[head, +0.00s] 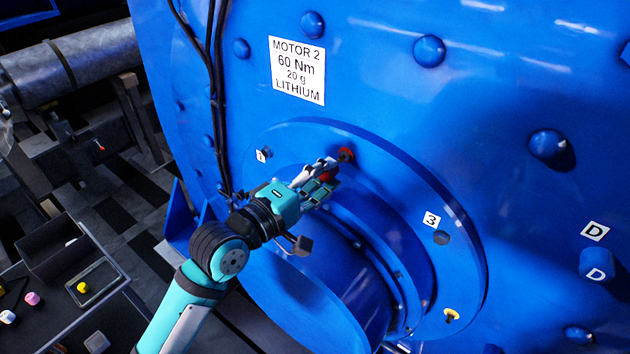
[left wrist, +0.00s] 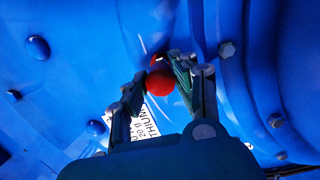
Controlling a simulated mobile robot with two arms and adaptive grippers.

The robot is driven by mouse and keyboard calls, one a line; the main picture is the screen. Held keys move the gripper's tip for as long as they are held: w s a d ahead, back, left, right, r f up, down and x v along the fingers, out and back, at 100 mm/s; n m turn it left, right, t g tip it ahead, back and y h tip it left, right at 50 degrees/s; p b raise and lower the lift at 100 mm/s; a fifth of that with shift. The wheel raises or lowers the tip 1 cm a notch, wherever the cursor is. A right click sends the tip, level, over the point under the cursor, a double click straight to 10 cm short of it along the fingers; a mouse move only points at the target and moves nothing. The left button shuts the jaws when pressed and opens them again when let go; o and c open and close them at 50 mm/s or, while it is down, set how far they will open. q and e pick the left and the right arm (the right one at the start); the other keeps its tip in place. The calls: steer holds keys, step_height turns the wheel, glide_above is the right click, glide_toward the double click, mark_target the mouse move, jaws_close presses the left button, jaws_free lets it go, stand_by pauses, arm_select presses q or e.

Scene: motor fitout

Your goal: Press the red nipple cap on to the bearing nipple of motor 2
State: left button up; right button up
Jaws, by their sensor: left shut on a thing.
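Motor 2 (head: 390,85) is the large blue housing with a white label (head: 297,71) reading "MOTOR 2". My left gripper (head: 324,178) is shut on the red nipple cap (head: 329,175), close to the round flange. The cap also shows as a red ball between the fingers in the left wrist view (left wrist: 161,82). Just beyond it is a red fitting with a dark middle (head: 346,154) on the flange, which looks like the bearing nipple; it shows as a red patch in the wrist view (left wrist: 155,63). I cannot tell whether cap and fitting touch. My right gripper is not in view.
The flange (head: 456,262) carries labels "3" (head: 432,219) and a partly hidden one, a dark hole and a yellow fitting (head: 451,314). Black cables (head: 218,90) run down left of it.

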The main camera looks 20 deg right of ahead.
arm_select(q)
steer(key=shift+w+d, duration=0.15)
steer(key=shift+d, duration=0.15)
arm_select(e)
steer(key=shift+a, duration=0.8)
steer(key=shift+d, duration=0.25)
arm_select(q)
steer(key=shift+p, duration=0.3)
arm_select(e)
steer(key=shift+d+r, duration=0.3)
arm_select(q)
steer(key=shift+p, duration=0.3)
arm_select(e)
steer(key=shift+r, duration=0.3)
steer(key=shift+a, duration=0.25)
arm_select(q)
steer(key=shift+p, duration=0.3)
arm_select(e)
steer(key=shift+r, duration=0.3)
